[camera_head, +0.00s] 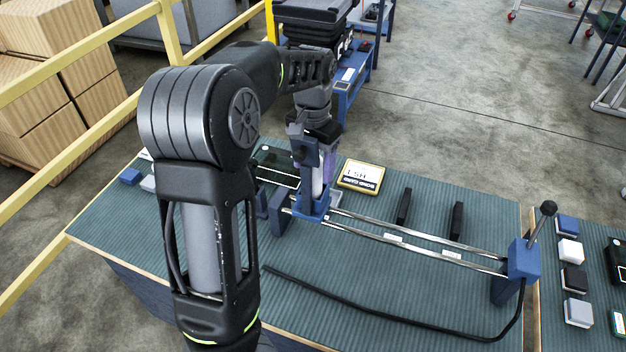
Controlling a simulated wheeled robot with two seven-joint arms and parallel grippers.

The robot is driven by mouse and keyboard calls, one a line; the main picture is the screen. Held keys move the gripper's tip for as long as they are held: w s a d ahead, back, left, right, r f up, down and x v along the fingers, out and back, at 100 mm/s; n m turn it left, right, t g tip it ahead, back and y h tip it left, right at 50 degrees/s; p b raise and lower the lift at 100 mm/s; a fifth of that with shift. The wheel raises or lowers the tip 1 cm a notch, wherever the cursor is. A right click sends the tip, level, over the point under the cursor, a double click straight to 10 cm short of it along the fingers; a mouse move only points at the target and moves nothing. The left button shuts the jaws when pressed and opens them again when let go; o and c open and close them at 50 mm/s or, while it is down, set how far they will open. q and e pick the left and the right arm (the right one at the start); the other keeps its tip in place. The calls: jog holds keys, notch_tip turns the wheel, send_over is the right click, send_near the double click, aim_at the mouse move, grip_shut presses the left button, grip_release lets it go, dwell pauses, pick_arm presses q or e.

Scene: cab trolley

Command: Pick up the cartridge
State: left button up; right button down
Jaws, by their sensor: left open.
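My left arm comes in from the left and reaches over the table, and my left gripper (314,158) points down at the blue trolley (313,208) on the rails. A pale upright piece, which looks like the cartridge (317,186), stands at the trolley between or just below the fingers. The gripper is open around its upper part; whether a finger touches it cannot be told. The gripper and arm hide part of the cartridge and the left end of the rails. My right gripper is not in view.
Two metal rails (420,243) run right to a blue end block (523,260) with a black-knobbed lever (541,218). A yellow-edged sign (361,175) and two black upright pieces (404,206) stand behind the rails. A black cable (390,318) lies in front. Small blocks (571,251) sit on the right table.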

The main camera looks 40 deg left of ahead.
pick_arm(q)
grip_shut()
dwell(0.6)
dwell(0.3)
